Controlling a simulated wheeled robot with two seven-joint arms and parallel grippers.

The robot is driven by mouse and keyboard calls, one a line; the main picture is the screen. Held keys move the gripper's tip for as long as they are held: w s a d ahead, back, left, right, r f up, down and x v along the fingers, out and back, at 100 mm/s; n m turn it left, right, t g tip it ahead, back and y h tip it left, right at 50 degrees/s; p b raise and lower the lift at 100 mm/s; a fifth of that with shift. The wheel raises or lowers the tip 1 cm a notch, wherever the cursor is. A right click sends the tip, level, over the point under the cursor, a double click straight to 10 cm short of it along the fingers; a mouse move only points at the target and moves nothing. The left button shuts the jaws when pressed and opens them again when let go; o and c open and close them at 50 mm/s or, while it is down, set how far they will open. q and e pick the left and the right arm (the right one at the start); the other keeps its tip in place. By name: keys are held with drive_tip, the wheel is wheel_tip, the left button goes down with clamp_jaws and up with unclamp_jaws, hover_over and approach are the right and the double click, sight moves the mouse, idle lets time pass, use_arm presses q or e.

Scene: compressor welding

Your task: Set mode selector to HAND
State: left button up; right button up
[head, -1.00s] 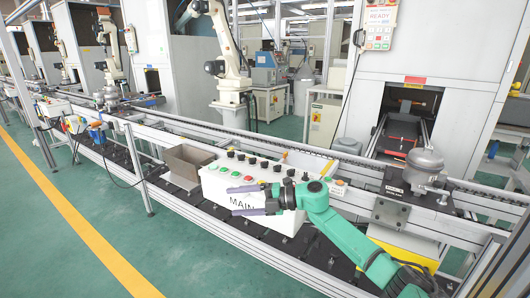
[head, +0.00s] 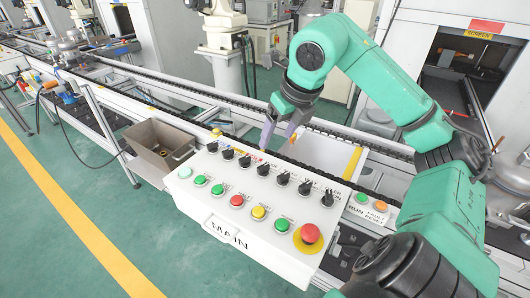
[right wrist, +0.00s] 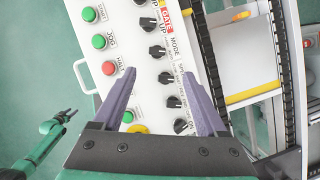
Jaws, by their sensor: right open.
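The white MAIN control box (head: 225,222) carries a row of black selector knobs above a row of coloured buttons. The knob beside the MODE label (right wrist: 175,46) looks to be the mode selector (right wrist: 157,52); I take it to be the knob above the red HALT button in the head view (head: 263,169). Its pointer setting is too small to read. My right gripper (head: 278,143) is open and empty over the knob row; its purple fingers also show spread over the panel in the right wrist view (right wrist: 160,95). My left gripper (right wrist: 66,118) shows small at the lower left there.
A red emergency stop (head: 310,234) stands at the panel's near right corner. A grey bin (head: 160,148) sits left of the box. The conveyor rail (head: 180,90) runs behind it. A small panel with green and orange buttons (head: 370,203) lies to the right.

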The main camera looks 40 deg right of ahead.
wheel_tip(320, 180, down, 4)
drive_tip(key=a+r, duration=0.1)
drive_tip(key=p, duration=0.1)
hover_over(264, 166)
drive_tip(key=s, duration=0.2)
drive_tip(key=f, duration=0.5)
drive_tip(key=shift+s+a, duration=0.1)
drive_tip(key=shift+a, duration=0.1)
drive_tip(key=p+x, duration=0.1)
drive_tip(key=x, duration=0.2)
drive_tip(key=shift+d+f, duration=0.1)
drive_tip(key=shift+f, duration=0.4)
drive_tip(key=shift+w+f, duration=0.1)
drive_tip(key=shift+w, duration=0.15)
drive_tip(key=c, duration=1)
clamp_jaws()
use_arm(q)
drive_tip(key=shift+s+a+r, duration=0.35)
drive_tip(key=shift+s+r, duration=0.25)
drive_tip(key=shift+r, duration=0.2)
